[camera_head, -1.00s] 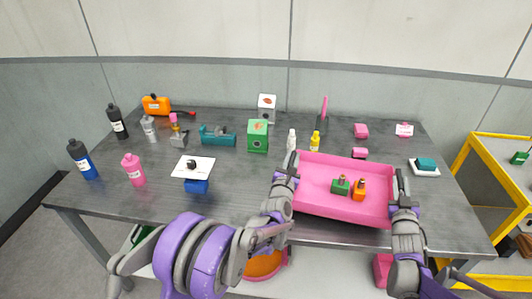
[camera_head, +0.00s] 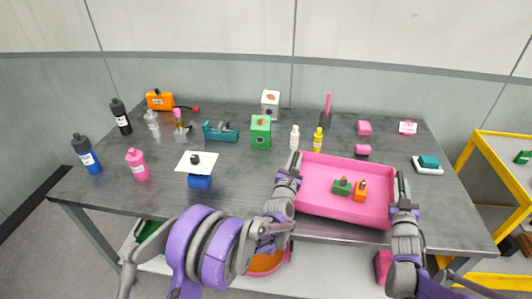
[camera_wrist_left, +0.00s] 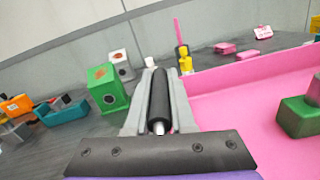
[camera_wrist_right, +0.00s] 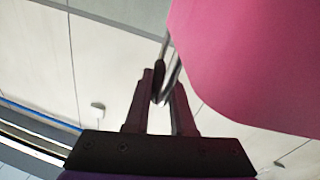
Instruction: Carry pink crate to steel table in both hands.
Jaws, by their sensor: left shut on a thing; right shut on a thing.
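The pink crate (camera_head: 325,208) is a shallow open tray at the front right of the dark grey table (camera_head: 240,180). A green block (camera_head: 341,187) and an orange block (camera_head: 361,191) stand inside it. My left gripper (camera_head: 290,168) is shut on the crate's left side, where the left wrist view shows a dark bar between the fingers (camera_wrist_left: 160,105). My right gripper (camera_head: 404,201) is shut on the crate's right side; the right wrist view shows a metal handle between the fingers (camera_wrist_right: 160,95). I cannot tell whether the crate touches the table.
A yellow-framed stand (camera_head: 490,150) is at the right. Pink blocks (camera_head: 364,128), a white tray with a teal block (camera_head: 428,164), a yellow bottle (camera_head: 318,140) and a green box (camera_head: 261,132) stand around the crate. Several bottles and tools fill the table's left half.

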